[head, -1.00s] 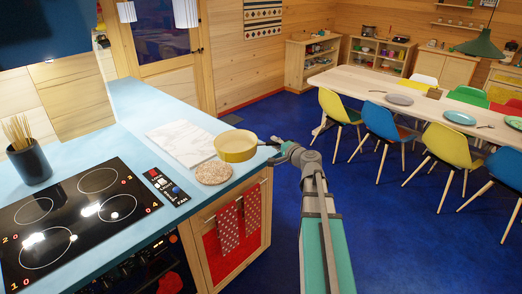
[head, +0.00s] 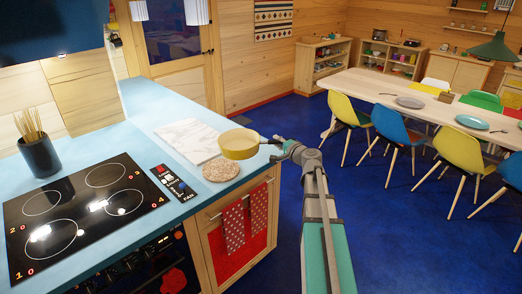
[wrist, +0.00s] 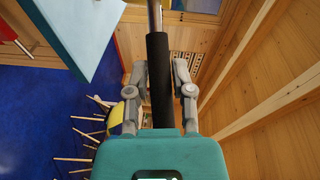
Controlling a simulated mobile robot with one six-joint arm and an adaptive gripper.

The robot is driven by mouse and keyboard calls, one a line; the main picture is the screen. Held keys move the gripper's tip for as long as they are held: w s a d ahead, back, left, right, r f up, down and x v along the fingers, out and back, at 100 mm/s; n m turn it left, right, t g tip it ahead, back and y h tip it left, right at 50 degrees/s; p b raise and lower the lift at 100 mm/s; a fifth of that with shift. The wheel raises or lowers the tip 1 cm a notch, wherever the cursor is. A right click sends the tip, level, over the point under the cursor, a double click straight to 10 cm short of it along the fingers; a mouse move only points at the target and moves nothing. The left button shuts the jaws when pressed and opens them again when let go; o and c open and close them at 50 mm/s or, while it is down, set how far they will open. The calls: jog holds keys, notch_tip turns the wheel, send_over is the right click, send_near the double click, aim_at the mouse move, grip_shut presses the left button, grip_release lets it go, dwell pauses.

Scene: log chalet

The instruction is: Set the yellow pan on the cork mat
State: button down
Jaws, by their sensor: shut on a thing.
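The yellow pan (head: 238,145) shows in the head view near the right edge of the blue counter, just behind and right of the cork mat (head: 221,171). The mat is round, speckled and bare, and lies flat on the counter. My gripper (head: 283,147) is right of the pan, shut on its dark handle. In the wrist view the black handle (wrist: 159,80) runs between both fingers of my gripper (wrist: 159,88). The pan's bowl is out of the wrist view. The pan looks level; its exact height over the counter is hard to tell.
A white marble board (head: 191,139) lies behind and left of the pan. Red towels (head: 233,222) hang below the counter's edge.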

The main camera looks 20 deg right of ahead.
jog(key=w+a+f+b, duration=0.1)
jog(key=w+f+b, duration=0.2)
jog(key=w, duration=0.3)
jog(key=w+a+f+y+b, duration=0.1)
jog(key=w+a+f+b, duration=0.1)
jog(key=w+f+b, duration=0.2)
jog(key=shift+w+f+n, duration=0.3)
jog(key=shift+w+f, duration=0.15)
jog(key=shift+w, duration=0.8)
